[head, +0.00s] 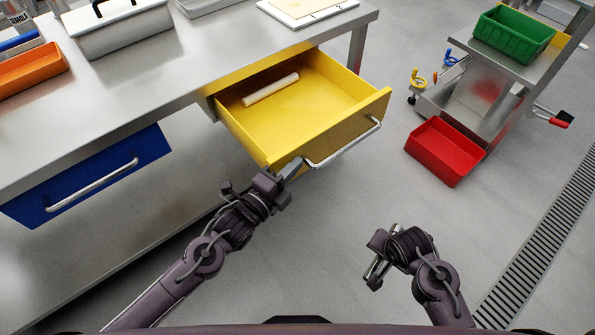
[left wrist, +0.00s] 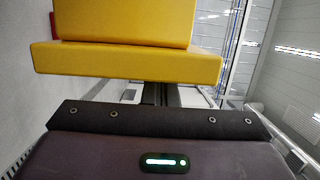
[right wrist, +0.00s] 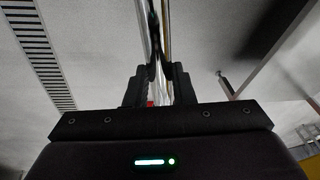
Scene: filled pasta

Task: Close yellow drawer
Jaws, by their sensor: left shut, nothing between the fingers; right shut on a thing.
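The yellow drawer (head: 325,75) is pulled well out from under the steel table. Its front panel carries a metal bar handle (head: 345,146), and a pale roller-shaped thing (head: 270,88) lies inside. My left gripper (head: 292,168) is shut and empty at the front panel's left end, near the handle's left end; I cannot tell if it touches. In the left wrist view the drawer (left wrist: 130,62) fills the top, just beyond the fingers (left wrist: 160,95). My right gripper (head: 374,270) is off to the right, low over the floor, shut on a thin shiny thing (right wrist: 158,82).
A closed blue drawer (head: 90,175) is at the left under the steel table (head: 130,105). At the right are a red bin (head: 445,150) and a cart with a green bin (head: 514,35).

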